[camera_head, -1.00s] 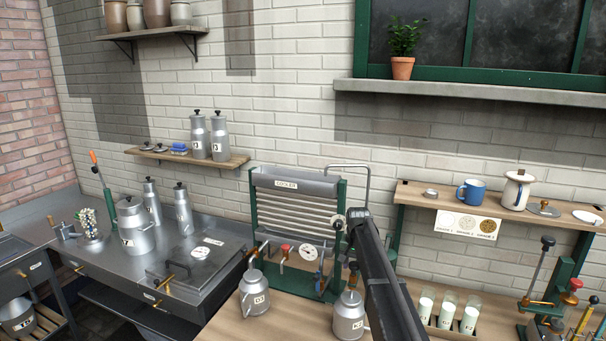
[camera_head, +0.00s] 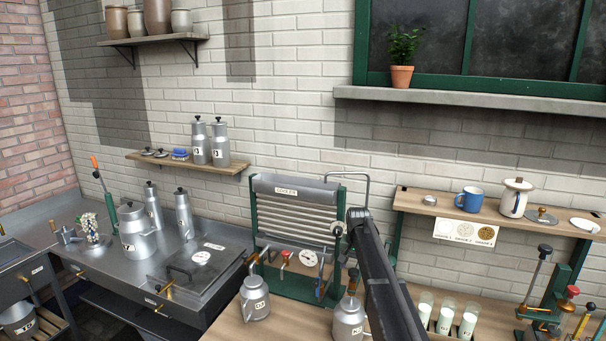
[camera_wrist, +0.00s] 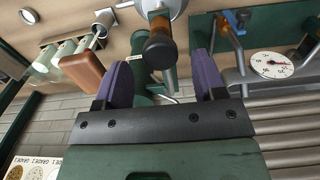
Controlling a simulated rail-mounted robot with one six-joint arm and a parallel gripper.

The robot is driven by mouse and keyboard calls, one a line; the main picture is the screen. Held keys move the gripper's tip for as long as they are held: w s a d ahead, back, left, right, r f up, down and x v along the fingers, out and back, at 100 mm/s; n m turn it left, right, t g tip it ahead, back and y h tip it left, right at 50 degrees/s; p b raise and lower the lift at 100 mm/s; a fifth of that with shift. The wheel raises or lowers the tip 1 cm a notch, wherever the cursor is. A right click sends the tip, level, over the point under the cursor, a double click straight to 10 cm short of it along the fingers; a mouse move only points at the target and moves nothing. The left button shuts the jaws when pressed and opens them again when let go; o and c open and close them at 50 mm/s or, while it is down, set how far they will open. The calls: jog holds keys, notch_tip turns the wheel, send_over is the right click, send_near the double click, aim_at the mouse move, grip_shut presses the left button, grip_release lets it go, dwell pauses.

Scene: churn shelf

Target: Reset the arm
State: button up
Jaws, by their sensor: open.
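My gripper (camera_wrist: 161,82) shows in the wrist view as two purple fingers spread apart, with nothing held between them. The fingers themselves cannot be made out in the head view.
Metal cans (camera_head: 254,297) and (camera_head: 348,318) stand on the wooden counter by the cooler. Several milk glasses (camera_head: 445,318) stand right of my arm. A shelf (camera_head: 408,199) above holds a blue mug (camera_head: 470,199) and a white pot (camera_head: 515,198). A dial (camera_wrist: 272,65) shows close in the wrist view.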

notch_tip(320, 180, up, 3)
jog(key=shift+f+p, duration=0.2)
jog(key=shift+p, duration=0.7)
jog(key=shift+f, duration=0.1)
jog(key=s+f+n+b, duration=0.1)
jog(key=s+f+b, duration=0.3)
jog(key=s, duration=0.9)
jog(key=s+f+n+b, duration=0.1)
jog(key=s+f+b, duration=0.4)
jog(key=s, duration=0.8)
jog(key=s+f+n+b, duration=0.2)
jog(key=s+f+b, duration=0.2)
jog(key=s, duration=1)
jog(key=shift+f+b, duration=0.3)
jog(key=shift+b, duration=0.15)
